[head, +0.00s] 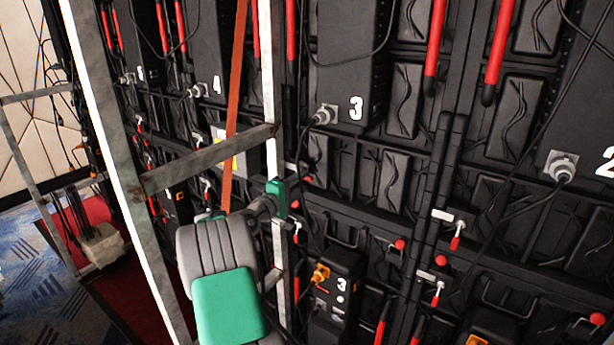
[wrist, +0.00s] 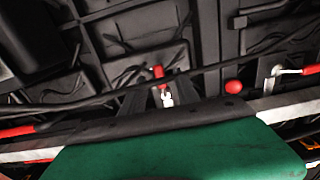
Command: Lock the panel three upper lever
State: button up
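The panel marked 3 (head: 355,107) is a black unit on the wall in the head view. Small red-handled levers sit on the dark frames below it; one (head: 297,230) shows partly beside the metal upright. I cannot tell for certain which is the upper lever. My gripper (head: 278,198) is in front of the wall near that upright, its fingertips mostly hidden in the head view. In the wrist view, a red-tipped lever with a white base (wrist: 160,78) stands beyond the green gripper body. Dark fingers (wrist: 168,104) appear apart on either side of it; contact cannot be seen.
A metal frame (head: 208,158) with uprights stands between me and the wall, close around my arm. Black cables hang across the panels. Red ball knobs (head: 400,244) and other levers (head: 457,235) lie to the right. Carpet (head: 50,270) is open at lower left.

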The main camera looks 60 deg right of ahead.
aim_at(307, 179)
jog(key=d, duration=0.3)
jog(key=d+p, duration=0.1)
jog(key=shift+s+d, duration=0.15)
jog(key=shift+s, duration=0.2)
jog(key=shift+c, duration=0.6)
grip_shut()
